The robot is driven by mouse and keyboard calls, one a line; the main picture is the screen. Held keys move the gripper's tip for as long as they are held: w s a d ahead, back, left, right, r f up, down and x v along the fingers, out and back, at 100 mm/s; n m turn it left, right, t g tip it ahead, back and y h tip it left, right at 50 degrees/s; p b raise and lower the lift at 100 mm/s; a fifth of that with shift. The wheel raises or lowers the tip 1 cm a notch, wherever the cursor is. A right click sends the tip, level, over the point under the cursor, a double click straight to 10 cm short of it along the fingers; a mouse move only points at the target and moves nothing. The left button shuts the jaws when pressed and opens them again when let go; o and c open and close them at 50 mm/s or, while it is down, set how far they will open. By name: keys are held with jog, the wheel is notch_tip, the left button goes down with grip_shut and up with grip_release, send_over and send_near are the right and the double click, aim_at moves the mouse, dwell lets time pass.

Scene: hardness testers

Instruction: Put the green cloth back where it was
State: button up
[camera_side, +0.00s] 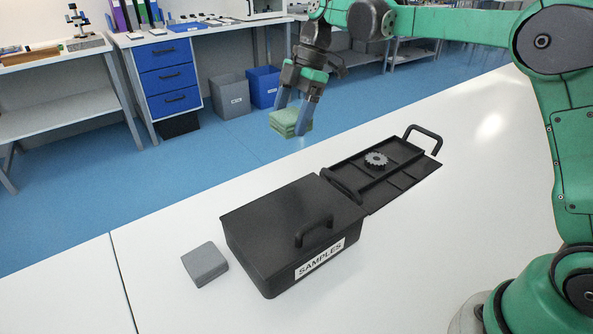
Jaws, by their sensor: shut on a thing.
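The green cloth (286,124) is a folded, layered square. My gripper (297,108) is shut on it, with a finger on either side. It holds the cloth in the air, in the picture beyond the black samples box and to the left of the black tray. The cloth appears apart from the table, though its exact height is hard to tell.
A black box (279,221) labelled SAMPLES, with a handle, stands on the white table (420,240). Behind it lies a black tray (403,167) with handles, holding a grey gear (376,160). A grey block (205,264) lies left of the box.

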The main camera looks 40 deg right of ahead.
jog(key=s+a+r, duration=0.1)
jog(key=s+a, duration=0.2)
jog(key=a, duration=0.4)
jog(key=s+a+r, duration=0.2)
jog(key=s+a, duration=0.2)
jog(key=a, duration=0.3)
send_over(225, 318)
jog(key=d, duration=0.1)
notch_tip(225, 318, down, 19)
jog(key=shift+d, duration=0.15)
jog(key=shift+f, duration=0.1)
jog(key=o, duration=1.3)
